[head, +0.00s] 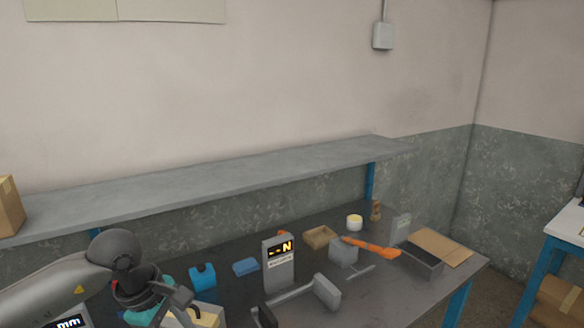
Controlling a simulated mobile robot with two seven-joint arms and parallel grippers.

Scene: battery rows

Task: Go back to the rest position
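My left arm comes in from the lower left, and its dark gripper (180,308) hangs low over the near left part of the grey workbench (370,300). The fingers are small and partly cut off by the bottom edge, so I cannot tell whether they are open or shut. A teal thing (145,316) and a pale box with yellowish contents (205,316) are close by the gripper; I cannot tell whether it touches them. My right gripper is not in view.
A display unit (279,264), blue container (202,277), blue block (246,267), tan tray (320,237), orange-handled tool (371,246) and dark open box (422,263) stand on the bench. A grey shelf (200,185) runs above. A blue-legged table (566,225) stands right.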

